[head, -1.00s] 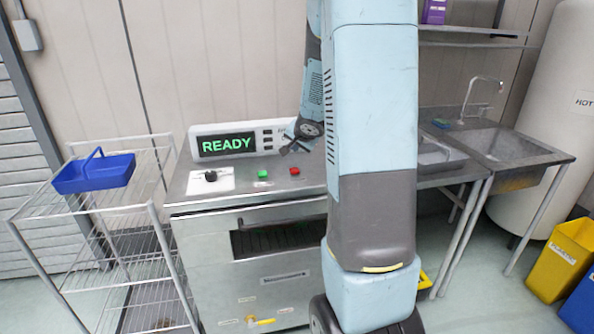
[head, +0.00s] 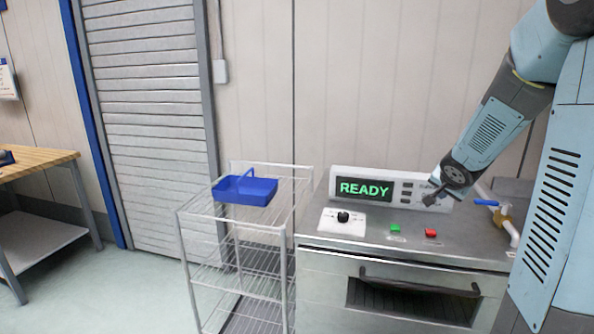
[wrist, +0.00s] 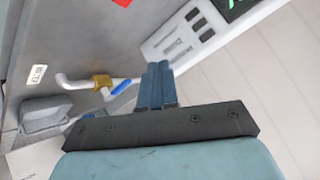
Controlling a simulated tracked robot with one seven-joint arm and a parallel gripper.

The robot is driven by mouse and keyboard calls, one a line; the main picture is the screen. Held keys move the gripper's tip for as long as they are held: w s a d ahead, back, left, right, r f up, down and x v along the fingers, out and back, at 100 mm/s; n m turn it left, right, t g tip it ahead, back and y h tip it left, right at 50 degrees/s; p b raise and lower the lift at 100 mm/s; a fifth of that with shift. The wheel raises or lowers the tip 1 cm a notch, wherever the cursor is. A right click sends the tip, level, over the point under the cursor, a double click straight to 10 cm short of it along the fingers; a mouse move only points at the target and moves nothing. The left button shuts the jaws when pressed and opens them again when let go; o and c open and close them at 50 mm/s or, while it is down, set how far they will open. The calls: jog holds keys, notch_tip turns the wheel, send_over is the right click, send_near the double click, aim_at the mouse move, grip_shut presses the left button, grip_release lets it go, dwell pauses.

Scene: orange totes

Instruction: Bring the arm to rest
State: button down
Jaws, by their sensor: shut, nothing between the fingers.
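My gripper (head: 430,198) hangs at the end of my arm in front of the right part of the machine's control panel (head: 390,188), above the machine's steel top. In the wrist view its two blue-grey fingers (wrist: 158,82) are pressed together with nothing between them. The arm comes down from the upper right of the head view, bent at the elbow. The panel's display reads READY in green. Whether the fingertips touch anything is not clear, but I see no contact in the wrist view.
The machine top carries a black knob (head: 343,217), a green button (head: 395,229) and a red button (head: 431,232). A pipe with a blue valve handle (head: 486,203) stands at the right. A blue tote (head: 245,190) sits on a wire rack (head: 236,229).

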jog(key=s+a+r+n+g+y, duration=0.1)
jog(key=s+a+r+n, duration=0.1)
jog(key=s+a, duration=0.4)
jog(key=s+a+r+n+g+y, duration=0.1)
jog(key=s+a+r+n, duration=0.2)
jog(key=s, duration=1)
jog(key=s+a+r+n+g+y, duration=0.1)
jog(key=s+a+r+n, duration=0.2)
jog(key=s+a, duration=0.6)
jog(key=shift+s+n, duration=0.7)
jog(key=shift+n, duration=0.2)
jog(key=c, duration=1.8)
grip_release()
jog(key=shift+a+r, duration=0.1)
